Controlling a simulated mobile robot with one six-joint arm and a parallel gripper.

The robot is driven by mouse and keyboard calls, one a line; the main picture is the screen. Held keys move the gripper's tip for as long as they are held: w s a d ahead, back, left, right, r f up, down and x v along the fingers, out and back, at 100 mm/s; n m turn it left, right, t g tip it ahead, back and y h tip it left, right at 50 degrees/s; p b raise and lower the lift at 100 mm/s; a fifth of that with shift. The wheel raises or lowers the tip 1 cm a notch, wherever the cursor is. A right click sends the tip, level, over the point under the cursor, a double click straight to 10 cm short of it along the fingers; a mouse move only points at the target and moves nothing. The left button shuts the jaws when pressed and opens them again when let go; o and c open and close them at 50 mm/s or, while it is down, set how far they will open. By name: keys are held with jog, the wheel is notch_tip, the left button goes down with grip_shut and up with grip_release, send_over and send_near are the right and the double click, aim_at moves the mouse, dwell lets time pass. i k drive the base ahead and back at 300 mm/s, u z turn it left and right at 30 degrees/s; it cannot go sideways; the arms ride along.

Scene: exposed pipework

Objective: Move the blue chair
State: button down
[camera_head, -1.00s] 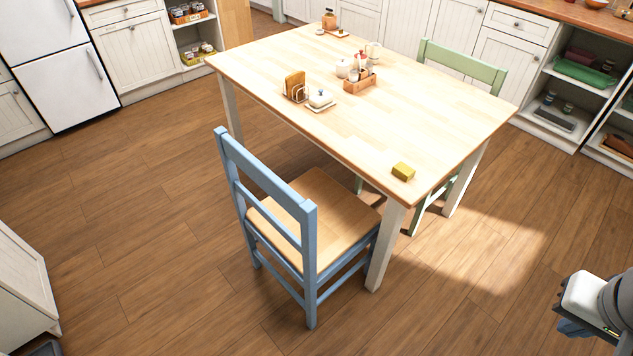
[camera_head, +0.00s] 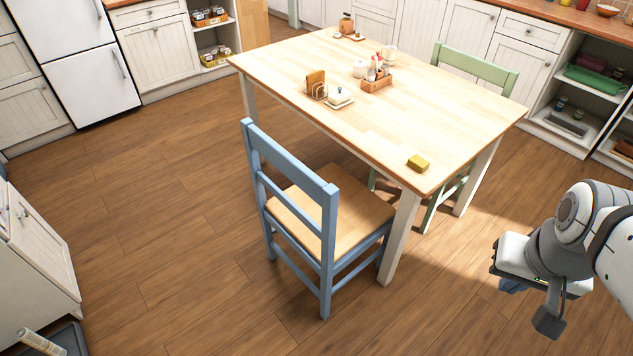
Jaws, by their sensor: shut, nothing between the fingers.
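The blue chair (camera_head: 329,240) stands upright on the wooden floor at the near side of the table. It has a blue frame and a light wood seat (camera_head: 345,212), and its front edge is partly under the tabletop. The table (camera_head: 440,115) has a pale wood top and white legs. My gripper (camera_head: 530,292) is at the lower right, apart from the chair and well to its right. It is shut and empty; its fingers are partly hidden by the arm.
A green chair (camera_head: 475,70) stands at the table's far side. A yellow block (camera_head: 418,163), a condiment caddy (camera_head: 376,84) and a toast rack (camera_head: 317,88) are on the table. White cabinets (camera_head: 40,235) stand at the left. The floor left of the blue chair is clear.

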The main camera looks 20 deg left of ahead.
aim_at(328, 216)
jog(key=u, duration=1.55)
jog(key=i, duration=0.95)
jog(key=z, duration=0.05)
